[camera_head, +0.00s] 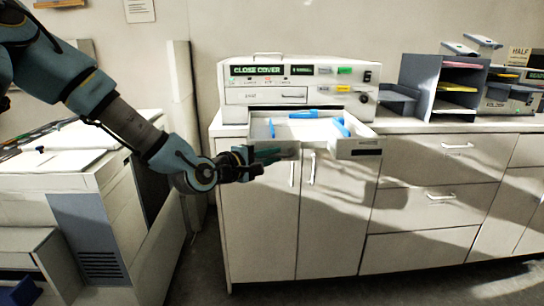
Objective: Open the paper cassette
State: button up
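The machine (299,88) stands on the cabinet and its lit display reads "CLOSE COVER". Its paper cassette (360,143) is pulled out at the front like a drawer and juts past the counter edge. Blue parts (341,127) show inside the cassette. My gripper (259,163) is at the cassette's left front corner, just in front of and below its rim. I cannot tell whether it touches the cassette. The fingers are small and dark, so I cannot tell whether they are open or shut.
White cabinets (258,226) with doors and drawers fill the space below the counter. A grey paper sorter (418,75) stands to the right of the machine. A large white copier (84,187) stands at the left, beside my arm. The floor in front of the cabinets is clear.

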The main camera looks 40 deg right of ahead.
jog(key=shift+o, duration=0.8)
jog(key=a+r+b, duration=0.1)
jog(key=a, duration=0.9)
jog(key=shift+s+a+r+b, duration=0.25)
jog(key=shift+s+a+b, duration=0.05)
jog(key=shift+s+b, duration=0.15)
jog(key=w+a+f+m+t+y, duration=0.1)
jog(key=w+a+f+m+y, duration=0.1)
jog(key=w+a+f+y, duration=0.6)
jog(key=w+a+f+m+t+y, duration=0.1)
jog(key=w+a+f+t+y, duration=0.3)
jog(key=a, duration=0.8)
jog(key=s+a+r+g+y, duration=0.1)
jog(key=s+a+g+y, duration=0.1)
jog(key=a, duration=0.9)
jog(key=s+a+r+m+g+y, duration=0.1)
jog(key=s+a, duration=0.3)
jog(key=a, duration=0.7)
jog(key=shift+s+r+g+y, duration=0.35)
jog(key=shift+r+g+y, duration=0.3)
jog(key=shift+g, duration=0.25)
